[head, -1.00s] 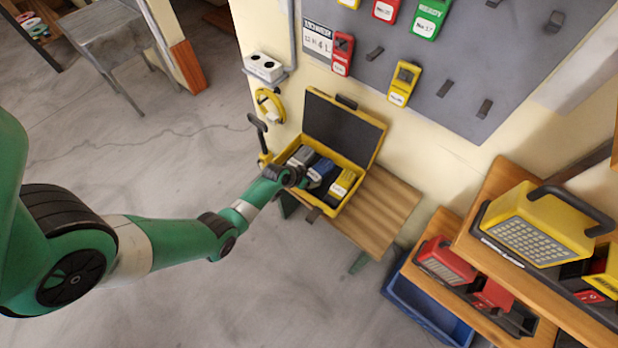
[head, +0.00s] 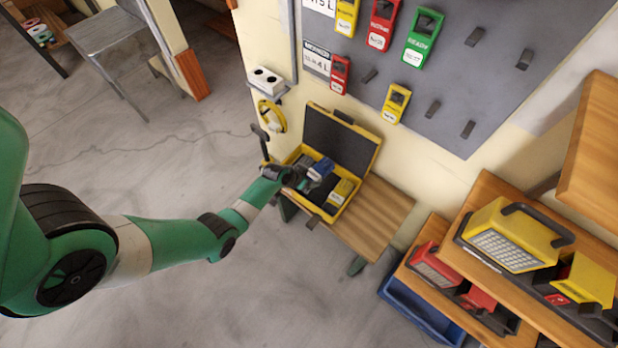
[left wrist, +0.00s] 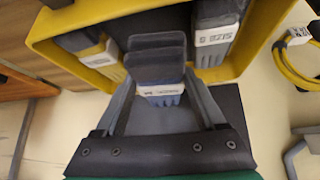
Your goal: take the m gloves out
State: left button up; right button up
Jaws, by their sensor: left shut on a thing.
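The yellow case (head: 330,216) stands open on a wooden bench, its dark-lined lid raised against the wall. My left gripper (head: 302,178) is shut on a blue glove pack (head: 321,168), held over the case. In the left wrist view the pack (left wrist: 160,90) sits between both fingers, its white label too blurred to read fully. A grey pack labelled size S (left wrist: 215,35) stands in the case to the right there. A yellow-marked pack (left wrist: 100,55) is to the left; it also shows in the head view (head: 342,190). My right gripper is out of view.
The wooden bench (head: 375,215) has bare room right of the case. A grey wall board (head: 440,110) carries coloured tags and hooks. Wooden shelves with yellow and red lamps (head: 505,235) and a blue bin (head: 420,310) stand at right. A yellow cable (head: 270,115) hangs beside the case.

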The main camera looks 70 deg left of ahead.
pick_arm(q)
notch_tip(320, 180, up, 4)
jog(key=p, duration=0.3)
jog(key=shift+f, duration=0.1)
notch_tip(320, 180, down, 10)
jog(key=b, duration=0.9)
jog(key=shift+r, duration=0.2)
jog(key=shift+r, duration=0.1)
